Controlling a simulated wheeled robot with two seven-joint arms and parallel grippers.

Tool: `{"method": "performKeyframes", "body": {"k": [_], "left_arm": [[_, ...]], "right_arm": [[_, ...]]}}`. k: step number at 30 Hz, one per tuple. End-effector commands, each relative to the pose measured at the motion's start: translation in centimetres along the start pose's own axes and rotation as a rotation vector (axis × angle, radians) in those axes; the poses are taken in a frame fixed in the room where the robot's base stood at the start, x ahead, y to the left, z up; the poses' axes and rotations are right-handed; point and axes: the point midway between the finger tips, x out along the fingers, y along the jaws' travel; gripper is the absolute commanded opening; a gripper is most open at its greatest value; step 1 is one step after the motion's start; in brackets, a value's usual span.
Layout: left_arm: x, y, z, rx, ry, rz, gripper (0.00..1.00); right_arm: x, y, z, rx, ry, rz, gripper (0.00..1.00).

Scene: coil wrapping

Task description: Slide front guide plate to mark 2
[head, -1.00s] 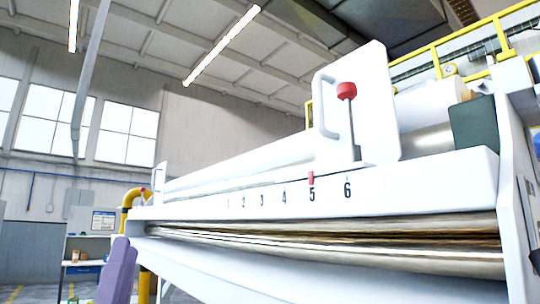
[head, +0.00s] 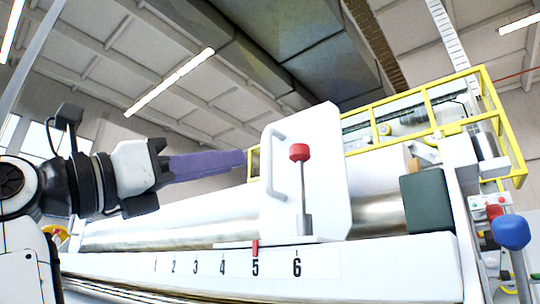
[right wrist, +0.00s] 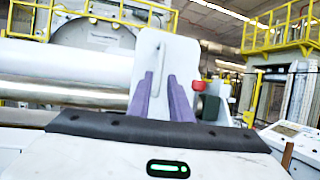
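The front guide plate (head: 325,170) is a white upright panel with a grey bar handle (head: 278,165) and a red-knobbed lever (head: 300,153). It stands on the white machine's rail. Its red pointer (head: 256,248) is at mark 5 on the scale, which runs from 1 to 6; mark 2 (head: 174,267) is to the left. My right gripper (head: 243,160) has purple fingers and points at the plate's handle side. In the right wrist view its fingers (right wrist: 158,82) are apart and empty, with the handle showing between them. Contact cannot be told. My left gripper is not in view.
A long pale roller (head: 180,225) runs behind the scale. A dark green block (head: 427,202) stands right of the plate. A blue-knobbed lever (head: 511,232) is at the lower right. Yellow railing (head: 485,95) stands behind. The rail left of the plate looks clear.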

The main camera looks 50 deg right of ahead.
Motion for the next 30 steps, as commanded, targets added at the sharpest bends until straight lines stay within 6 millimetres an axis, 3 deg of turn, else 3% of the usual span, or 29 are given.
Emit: {"method": "performKeyframes", "body": {"k": [15,21,30], "left_arm": [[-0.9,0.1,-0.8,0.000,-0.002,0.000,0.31],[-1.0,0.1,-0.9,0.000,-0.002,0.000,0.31],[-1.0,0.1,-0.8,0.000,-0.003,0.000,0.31]], "right_arm": [[8.5,-0.1,0.1,0.001,0.001,-0.004,0.18],[9.9,-0.1,0.0,0.002,0.000,-0.002,0.18],[10.0,-0.1,0.0,0.001,0.000,-0.002,0.15]]}}
